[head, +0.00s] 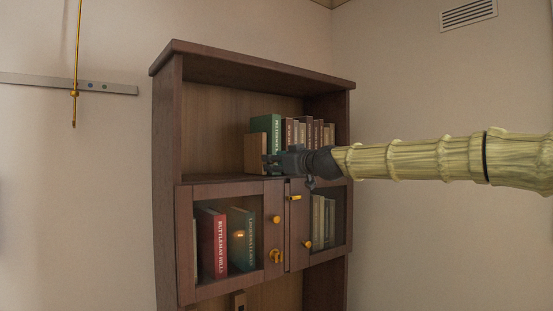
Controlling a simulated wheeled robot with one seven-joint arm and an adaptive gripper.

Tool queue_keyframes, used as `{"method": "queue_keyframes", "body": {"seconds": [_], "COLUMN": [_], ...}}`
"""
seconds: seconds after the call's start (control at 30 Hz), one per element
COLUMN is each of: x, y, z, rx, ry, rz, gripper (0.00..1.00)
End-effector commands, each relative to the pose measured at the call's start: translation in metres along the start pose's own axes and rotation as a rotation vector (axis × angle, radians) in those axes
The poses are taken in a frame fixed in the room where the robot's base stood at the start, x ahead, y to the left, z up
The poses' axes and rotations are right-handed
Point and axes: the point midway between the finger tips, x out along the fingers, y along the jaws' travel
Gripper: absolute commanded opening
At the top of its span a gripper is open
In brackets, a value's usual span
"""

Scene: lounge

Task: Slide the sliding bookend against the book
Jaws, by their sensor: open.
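The bookend appears to be the light brown wooden block (254,152) standing on the open upper shelf in the head view. The green book (266,124) stands just to its right, upright, at the left end of a row of books. My gripper (268,161) reaches in from the right, its fingers open, in front of the lower part of the green book and close to the block's right side. The fingers hide the lower part of the book. I cannot tell whether they touch the block, or whether block and book touch.
More brown and pale books (309,133) fill the shelf to the right. The shelf left of the block is empty. Below are glass-fronted cabinet doors (186,240) with yellow knobs, books behind them. A wall rail (50,83) with a hanging yellow rod is at far left.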

Motion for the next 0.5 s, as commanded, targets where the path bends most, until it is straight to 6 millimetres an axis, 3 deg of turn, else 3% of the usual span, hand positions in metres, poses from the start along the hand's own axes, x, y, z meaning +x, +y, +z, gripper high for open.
{"method": "queue_keyframes", "body": {"seconds": [0.33,0.5], "x": [0.0021,0.0019], "y": [0.0001,0.0003], "z": [-0.0002,-0.0001], "rx": [0.0,0.0], "ry": [0.0,0.0], "rz": [0.0,0.0], "gripper": [0.41,0.1]}}
